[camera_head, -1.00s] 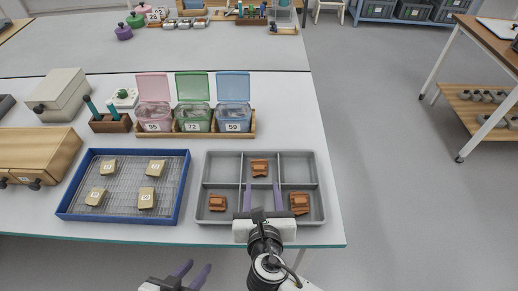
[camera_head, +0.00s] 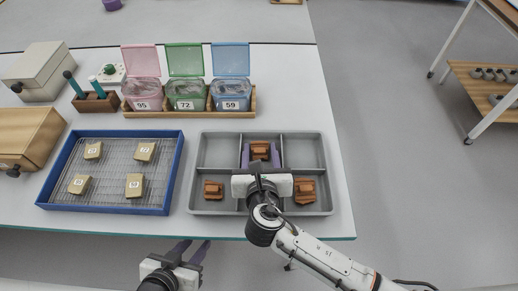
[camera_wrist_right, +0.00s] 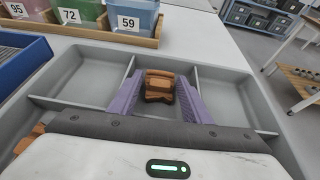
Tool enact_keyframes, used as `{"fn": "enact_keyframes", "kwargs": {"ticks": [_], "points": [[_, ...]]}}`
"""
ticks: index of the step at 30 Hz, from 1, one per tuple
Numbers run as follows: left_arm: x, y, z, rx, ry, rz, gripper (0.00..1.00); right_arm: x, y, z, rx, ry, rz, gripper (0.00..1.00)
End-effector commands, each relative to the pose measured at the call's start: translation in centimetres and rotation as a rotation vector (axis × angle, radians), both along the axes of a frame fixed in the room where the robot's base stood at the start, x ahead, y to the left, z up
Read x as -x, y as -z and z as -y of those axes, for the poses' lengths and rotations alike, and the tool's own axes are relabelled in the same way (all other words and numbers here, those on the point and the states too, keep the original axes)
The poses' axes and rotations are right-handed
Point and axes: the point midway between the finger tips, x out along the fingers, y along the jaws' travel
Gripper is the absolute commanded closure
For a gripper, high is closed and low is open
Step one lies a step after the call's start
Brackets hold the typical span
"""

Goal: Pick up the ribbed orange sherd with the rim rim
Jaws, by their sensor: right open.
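A ribbed orange sherd (camera_head: 260,150) lies in the back middle compartment of the grey divided tray (camera_head: 210,134). In the right wrist view the sherd (camera_wrist_right: 158,86) sits between the two purple fingers of my right gripper (camera_wrist_right: 160,98), which is open around it with gaps beside it. Two other orange sherds lie in the front left compartment (camera_head: 213,189) and the front right compartment (camera_head: 305,190). My right wrist hides the front middle compartment in the head view. My left gripper (camera_head: 190,252) hangs off the table's front edge, empty, fingers apart.
A blue-rimmed mesh tray (camera_head: 178,170) with several tan pieces stands left of the grey tray. Behind are open-lidded pink, green and blue boxes (camera_head: 230,95) in a wooden holder. Table is clear right of the tray.

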Motion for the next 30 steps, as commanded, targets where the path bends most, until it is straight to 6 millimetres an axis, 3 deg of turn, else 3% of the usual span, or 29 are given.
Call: {"fn": "enact_keyframes", "kwargs": {"ticks": [4, 9, 17, 20, 30], "points": [[0.0, -0.3, 0.0, 0.002, 0.000, 0.003, 0.69, 0.0, -0.1, 0.0, 0.000, 0.000, -0.001, 0.56], [0.5, -0.1, 0.0, 0.001, 0.000, -0.006, 0.69, 0.0, -0.1, 0.0, 0.001, 0.000, -0.001, 0.85], [0.7, 0.0, 0.0, 0.001, -0.001, -0.010, 0.69, 0.0, -0.2, 0.0, 0.000, 0.000, 0.000, 0.86], [0.7, -0.3, 0.0, 0.000, -0.001, -0.012, 0.69, 0.0, -1.2, 0.0, -0.001, -0.001, 0.001, 0.86], [0.8, -1.8, 0.0, 0.000, 0.000, -0.013, 0.69, 0.0, -7.9, 0.0, -0.003, -0.001, 0.003, 0.86]]}}
